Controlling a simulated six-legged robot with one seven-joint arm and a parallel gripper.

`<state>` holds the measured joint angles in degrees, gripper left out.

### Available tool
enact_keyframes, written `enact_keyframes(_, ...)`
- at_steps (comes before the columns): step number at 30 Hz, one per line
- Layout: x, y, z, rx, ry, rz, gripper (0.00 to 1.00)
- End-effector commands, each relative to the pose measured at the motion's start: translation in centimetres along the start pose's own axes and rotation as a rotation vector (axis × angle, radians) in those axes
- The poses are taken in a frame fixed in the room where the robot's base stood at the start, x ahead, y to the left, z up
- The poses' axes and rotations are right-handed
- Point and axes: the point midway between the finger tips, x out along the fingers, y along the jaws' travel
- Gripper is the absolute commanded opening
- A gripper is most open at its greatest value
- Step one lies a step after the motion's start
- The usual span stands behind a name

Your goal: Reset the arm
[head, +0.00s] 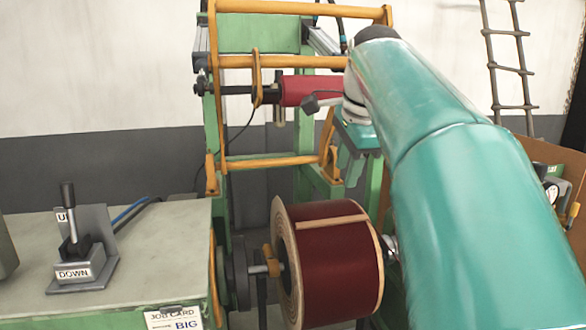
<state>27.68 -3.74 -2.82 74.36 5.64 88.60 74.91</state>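My teal arm (450,160) fills the right side of the head view and reaches up and away toward the machine. My gripper (353,172) hangs below the arm's far end, pointing down, in front of the green frame. It is small and partly covered by the arm, so I cannot tell whether its fingers are open or shut. I see nothing clearly held in it.
A green machine frame (262,35) with an orange guard (285,62) and a red cylinder (310,90) stands close to the gripper. A dark red coil (338,262) sits below. A bench (165,255) with an UP/DOWN lever (72,222) is at left. A ladder (508,70) leans behind.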

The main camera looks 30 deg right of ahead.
Motion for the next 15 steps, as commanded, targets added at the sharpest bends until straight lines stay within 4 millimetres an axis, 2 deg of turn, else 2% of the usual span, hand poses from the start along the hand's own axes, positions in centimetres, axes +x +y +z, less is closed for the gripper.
enact_keyframes(5,0.1,0.1,0.1,-0.007,-0.001,0.0,0.38)
enact_keyframes(8,0.5,0.7,1.1,-0.07,-0.005,-0.005,0.38)
enact_keyframes(11,1.6,2.3,3.3,-0.22,-0.013,-0.015,0.38)
enact_keyframes(15,4.3,6.2,7.4,-0.537,-0.024,-0.039,0.38)
